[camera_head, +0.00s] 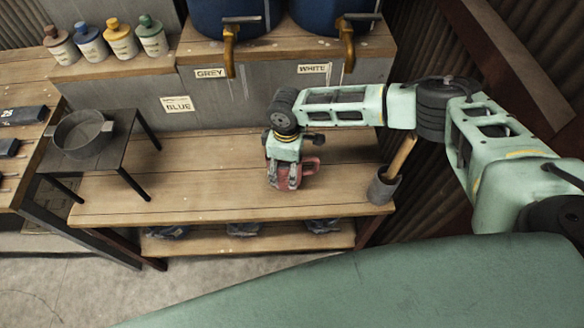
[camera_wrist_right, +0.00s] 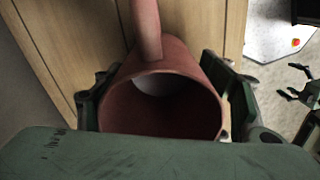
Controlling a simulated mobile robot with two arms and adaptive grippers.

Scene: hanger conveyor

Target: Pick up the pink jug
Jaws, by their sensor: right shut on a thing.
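The pink jug (camera_head: 293,178) is at the middle of the wooden bench, with its handle to the right in the head view. My right gripper (camera_head: 284,180) comes down from above and is shut on the jug's body. In the right wrist view the jug (camera_wrist_right: 150,60) shows its open round mouth and its handle at the top. The fingers of my right gripper (camera_wrist_right: 165,100) press on both sides of it. I cannot tell whether the jug touches the bench top. My left gripper is not seen in the head view.
The wooden bench (camera_head: 180,180) is mostly clear left of the jug. A grey cup (camera_head: 383,188) with a wooden handle in it stands at the right end. A dark pot (camera_head: 82,134) sits on a small table at left. Blue barrels with taps (camera_head: 229,50) stand behind.

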